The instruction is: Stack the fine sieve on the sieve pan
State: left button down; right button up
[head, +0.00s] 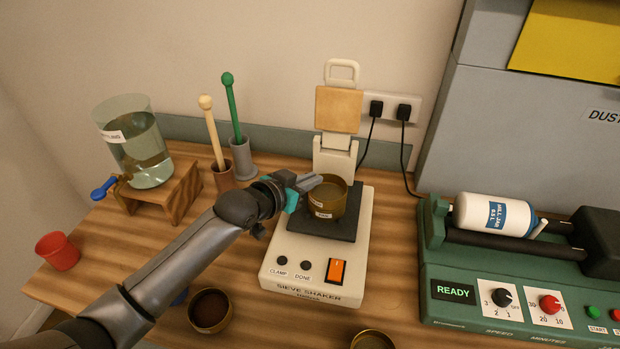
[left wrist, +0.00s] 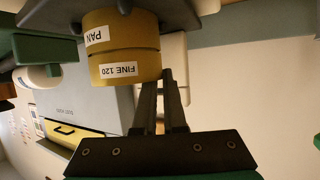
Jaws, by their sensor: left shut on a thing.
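The brass fine sieve (head: 328,197) stands on the sieve pan (head: 326,215), on the dark plate of the sieve shaker. In the left wrist view, which is upside down, the sieve labelled FINE 120 (left wrist: 144,65) lies directly against the pan labelled PAN (left wrist: 130,32). The two look lined up, with a thin seam between them. My left gripper (head: 314,182) is shut on the fine sieve's rim; its fingers also show at the rim in the left wrist view (left wrist: 165,78). My right gripper is not in view.
The sieve shaker (head: 318,272) has its clamp arm (head: 339,110) raised behind the stack. A brown bowl (head: 210,311) and another brass-rimmed round vessel (head: 373,341) are at the front. The green mill (head: 510,290) stands right; a water jar (head: 133,145) and red cup (head: 58,251) stand left.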

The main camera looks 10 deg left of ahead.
pick_arm(q)
jog(key=shift+f, duration=0.1)
jog(key=c, duration=1.5)
grip_release()
jog(key=shift+o, duration=1.2)
jog(key=p+v, duration=0.4)
jog(key=shift+s, duration=0.1)
jog(key=p+v, duration=0.6)
jog(key=v, duration=0.1)
